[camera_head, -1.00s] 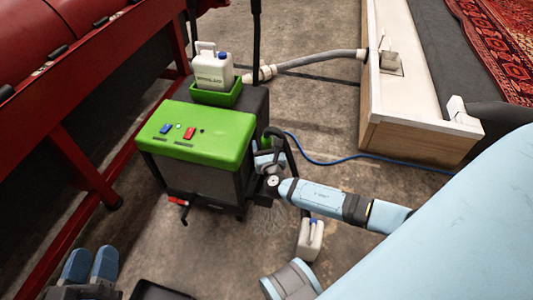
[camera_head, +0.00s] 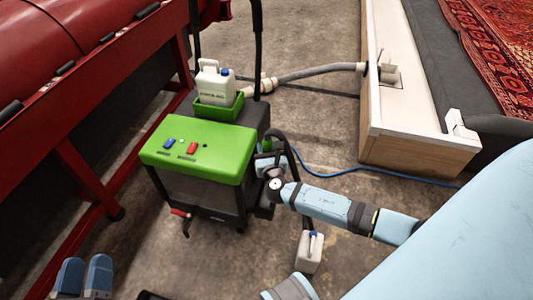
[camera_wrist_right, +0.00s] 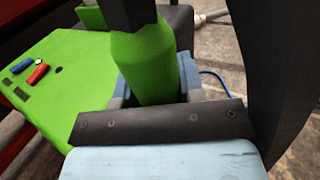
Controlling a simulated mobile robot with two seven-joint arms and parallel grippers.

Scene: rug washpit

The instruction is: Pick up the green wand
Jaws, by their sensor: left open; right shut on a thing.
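The green wand (camera_wrist_right: 143,65) shows in the right wrist view as a thick green handle with a black part above it. My right gripper (camera_head: 266,160) is shut on the wand, with its light blue fingers on either side of the green handle. In the head view it is at the right side of the green-topped machine (camera_head: 200,152), and the wand's handle is mostly hidden there. My left gripper (camera_head: 84,275) is open and empty at the lower left edge of the head view, only partly in frame.
Another white jug (camera_head: 309,255) stands on the floor below my right arm. A red frame (camera_head: 95,185) is on the left, a white-topped wall (camera_head: 405,110) on the right. A blue cable (camera_head: 345,174) crosses the floor.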

